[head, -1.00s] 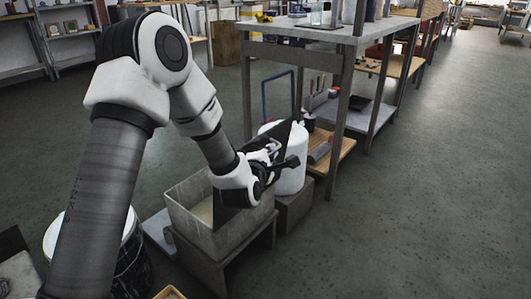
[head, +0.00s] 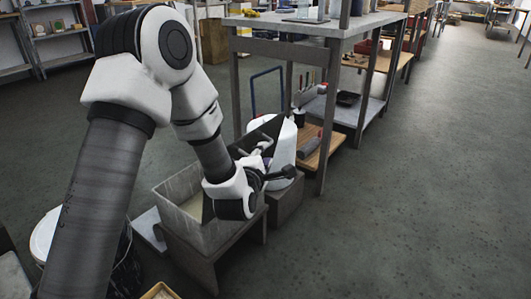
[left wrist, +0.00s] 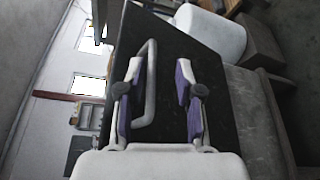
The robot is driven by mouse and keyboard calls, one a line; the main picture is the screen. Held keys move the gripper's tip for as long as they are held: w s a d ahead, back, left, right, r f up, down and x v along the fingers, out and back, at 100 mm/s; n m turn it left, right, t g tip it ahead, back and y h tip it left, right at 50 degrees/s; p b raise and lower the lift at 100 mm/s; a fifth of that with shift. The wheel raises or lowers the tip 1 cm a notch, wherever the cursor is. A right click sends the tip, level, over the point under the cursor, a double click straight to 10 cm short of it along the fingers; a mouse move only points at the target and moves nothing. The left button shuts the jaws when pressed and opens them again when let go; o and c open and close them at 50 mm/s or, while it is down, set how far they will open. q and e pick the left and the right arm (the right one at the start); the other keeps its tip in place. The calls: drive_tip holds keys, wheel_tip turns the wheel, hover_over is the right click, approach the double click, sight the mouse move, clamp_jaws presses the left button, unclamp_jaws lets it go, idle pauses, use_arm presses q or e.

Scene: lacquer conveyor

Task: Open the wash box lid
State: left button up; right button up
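The wash box (head: 178,215) is a grey open-topped box on a low grey stand, left of centre in the head view. Its dark flat lid (head: 271,127) stands steeply tilted up at the box's right side, partly hidden by my arm. In the left wrist view the lid (left wrist: 240,120) fills the middle, with a pale bar handle (left wrist: 149,85) on it. My left gripper (head: 262,172) is at the lid. In the left wrist view its fingers (left wrist: 160,85) are apart, with the handle bar between them, nearer the left finger. My right gripper is not in view.
A white drum (head: 284,150) stands close behind the lid on a low grey block. A tall grey workbench (head: 330,28) is beyond it. A white-rimmed bucket (head: 45,235) is at lower left. The floor at right is clear.

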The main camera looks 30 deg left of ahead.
use_arm(q)
drive_tip(key=v, duration=0.5)
drive_tip(key=shift+s+d, duration=0.15)
drive_tip(key=shift+s, duration=0.05)
drive_tip(key=s+d+f+m+g+h, duration=0.25)
drive_tip(key=s+f+m+g, duration=0.35)
drive_tip(key=f, duration=0.6)
drive_tip(key=s+d+f+m+g+h, duration=0.1)
drive_tip(key=s+d+f+m+g, duration=0.15)
drive_tip(key=s+f+m, duration=0.65)
drive_tip(key=s+d+f+m+g+h+p, duration=0.1)
drive_tip(key=s+d+f+m+g, duration=0.1)
drive_tip(key=s+f+m+g, duration=0.4)
drive_tip(key=s+d+f+m+g+h, duration=0.1)
drive_tip(key=s+d+f+m+g, duration=0.15)
drive_tip(key=s+f, duration=0.7)
wheel_tip(320, 180, up, 38)
drive_tip(key=t+p, duration=0.1)
drive_tip(key=p, duration=3.6)
drive_tip(key=shift+w+a+r+y+p, duration=0.25)
drive_tip(key=shift+a+y+p, duration=0.1)
drive_tip(key=shift+a, duration=0.05)
